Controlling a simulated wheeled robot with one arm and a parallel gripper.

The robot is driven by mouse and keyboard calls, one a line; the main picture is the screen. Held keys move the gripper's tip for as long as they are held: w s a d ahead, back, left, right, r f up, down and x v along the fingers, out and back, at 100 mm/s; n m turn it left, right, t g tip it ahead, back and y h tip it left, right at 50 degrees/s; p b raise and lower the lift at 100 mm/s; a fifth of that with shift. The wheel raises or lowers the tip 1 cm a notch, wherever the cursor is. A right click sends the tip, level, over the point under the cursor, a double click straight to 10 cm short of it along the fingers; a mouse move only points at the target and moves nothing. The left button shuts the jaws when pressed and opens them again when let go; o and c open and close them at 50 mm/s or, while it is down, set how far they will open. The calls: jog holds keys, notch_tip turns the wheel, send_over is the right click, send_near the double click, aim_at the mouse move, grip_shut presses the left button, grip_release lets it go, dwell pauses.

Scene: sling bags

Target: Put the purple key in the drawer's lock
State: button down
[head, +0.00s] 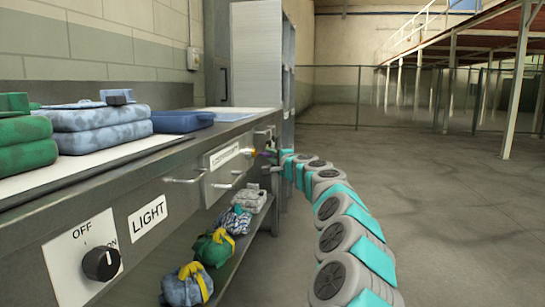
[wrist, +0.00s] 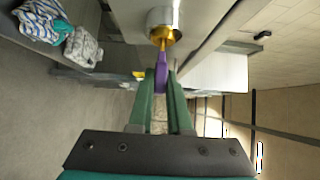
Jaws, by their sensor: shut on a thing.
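The purple key (wrist: 163,72) points away from my gripper (wrist: 160,80) in the wrist view. My gripper is shut on it, with a green finger on either side. The key's far end meets the gold lock (wrist: 161,34) set in a silver cylinder; how deep it sits cannot be told. In the head view the purple key (head: 265,153) is a small spot beside the counter front. My gripper (head: 277,155) is at the end of the arm there and shows small. The drawer (head: 215,178) with a white label is left of it.
The metal counter (head: 110,180) carries green and blue folded bags (head: 95,117) and a dark blue case (head: 182,121). A switch panel (head: 85,258) is on its front. Several bags (head: 213,247) lie on the lower shelf. A tall cabinet (head: 262,60) stands behind. Floor at right is clear.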

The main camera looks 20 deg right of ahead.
jog(key=shift+w+a, duration=0.2)
jog(key=shift+a, duration=0.05)
jog(key=c, duration=0.8)
grip_release()
jog(key=shift+s+d, duration=0.1)
jog(key=shift+s, duration=1.1)
jog(key=s, duration=0.5)
jog(key=shift+s+d, duration=0.2)
jog(key=shift+s, duration=0.05)
